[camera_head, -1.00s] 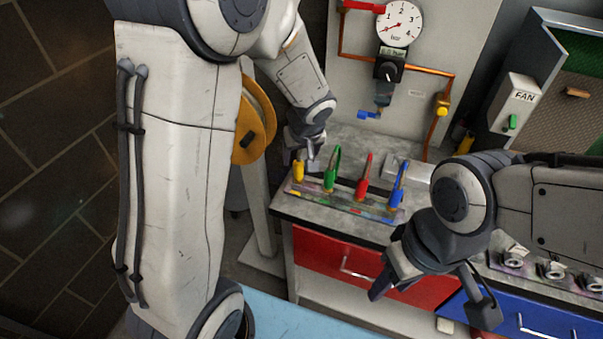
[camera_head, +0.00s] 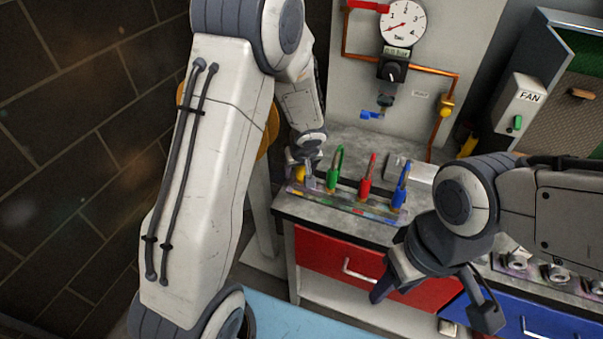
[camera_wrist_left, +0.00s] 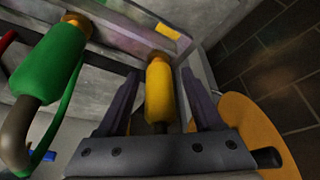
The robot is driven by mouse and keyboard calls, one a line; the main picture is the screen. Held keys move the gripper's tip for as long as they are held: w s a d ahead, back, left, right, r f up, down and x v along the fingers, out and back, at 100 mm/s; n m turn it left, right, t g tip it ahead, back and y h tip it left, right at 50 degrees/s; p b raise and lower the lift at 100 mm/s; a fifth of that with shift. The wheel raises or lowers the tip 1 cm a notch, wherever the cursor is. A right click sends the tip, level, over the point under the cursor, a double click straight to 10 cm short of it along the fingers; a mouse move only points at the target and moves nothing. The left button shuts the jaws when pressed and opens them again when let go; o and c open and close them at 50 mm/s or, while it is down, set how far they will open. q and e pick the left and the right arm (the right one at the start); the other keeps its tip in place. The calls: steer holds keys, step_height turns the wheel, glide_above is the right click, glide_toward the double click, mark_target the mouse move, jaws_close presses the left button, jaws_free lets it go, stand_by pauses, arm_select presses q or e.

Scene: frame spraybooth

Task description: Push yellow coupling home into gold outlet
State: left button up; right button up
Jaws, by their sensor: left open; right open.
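The yellow coupling (camera_wrist_left: 160,92) stands between the two fingers of my left gripper (camera_wrist_left: 159,78) in the left wrist view. The fingers are open, one on each side, with a gap visible at least on the left. The coupling's far end meets the gold outlet (camera_wrist_left: 160,57); I cannot tell how deep it sits. In the head view the yellow coupling (camera_head: 299,174) is partly hidden by my left gripper (camera_head: 305,172), at the left end of the row. My right gripper (camera_head: 432,303) is open and empty in front of the drawers.
A green coupling (camera_wrist_left: 48,65) stands beside the yellow one. Red (camera_head: 366,178) and blue (camera_head: 400,188) couplings follow along the strip to the right. An orange reel (camera_wrist_left: 240,130) is close to my left gripper. A gauge panel (camera_head: 440,80) rises behind the bench.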

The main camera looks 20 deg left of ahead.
arm_select(q)
jaws_close()
steer(key=shift+r, duration=0.15)
